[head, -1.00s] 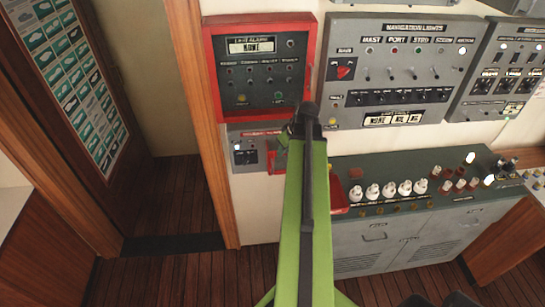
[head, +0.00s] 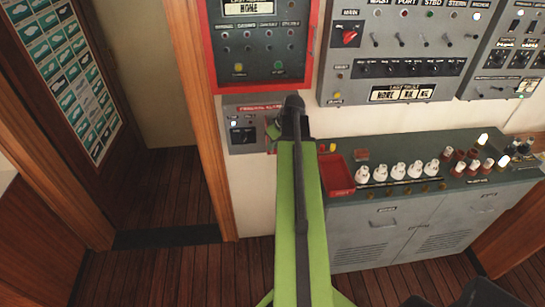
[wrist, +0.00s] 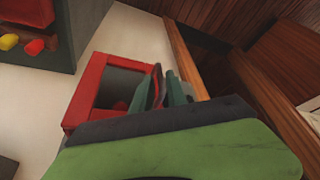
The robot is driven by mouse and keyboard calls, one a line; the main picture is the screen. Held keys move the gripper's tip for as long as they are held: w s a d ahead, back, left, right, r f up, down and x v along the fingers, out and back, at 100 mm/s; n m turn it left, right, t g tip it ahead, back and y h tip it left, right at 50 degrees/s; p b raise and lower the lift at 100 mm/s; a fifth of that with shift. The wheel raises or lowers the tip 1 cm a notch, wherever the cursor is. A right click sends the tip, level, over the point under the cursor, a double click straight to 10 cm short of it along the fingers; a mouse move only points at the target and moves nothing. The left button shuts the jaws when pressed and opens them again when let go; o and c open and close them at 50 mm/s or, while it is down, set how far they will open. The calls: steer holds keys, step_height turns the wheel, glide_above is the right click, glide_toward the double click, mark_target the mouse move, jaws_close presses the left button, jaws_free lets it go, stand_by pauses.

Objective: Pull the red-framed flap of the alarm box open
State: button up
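The alarm box (head: 244,134) is a small grey box with a red label, low on the wall beneath the large red-framed alarm panel. My gripper is at its right side in the head view, where my arm hides the fingers and part of the box. In the wrist view the red frame (wrist: 84,92) surrounds a grey inside with a small red part. My gripper (wrist: 164,82) has its dark green fingers at the frame's right edge, with a narrow red strip between them. I cannot tell whether they press on it, nor how far the flap stands open.
The red-framed alarm panel (head: 265,72) is above, and the navigation lights panel (head: 405,50) is to its right. A grey-green cabinet (head: 400,235) with a red tray (head: 337,176) and several white knobs stands at the right. A wooden post (head: 213,130) is close on the left.

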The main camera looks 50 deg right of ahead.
steer(key=b+x, duration=0.1)
steer(key=x, duration=0.1)
steer(key=shift+w+f, duration=0.1)
steer(key=shift+f, duration=0.3)
steer(key=shift+r, duration=0.15)
jaws_close()
stand_by(0.8)
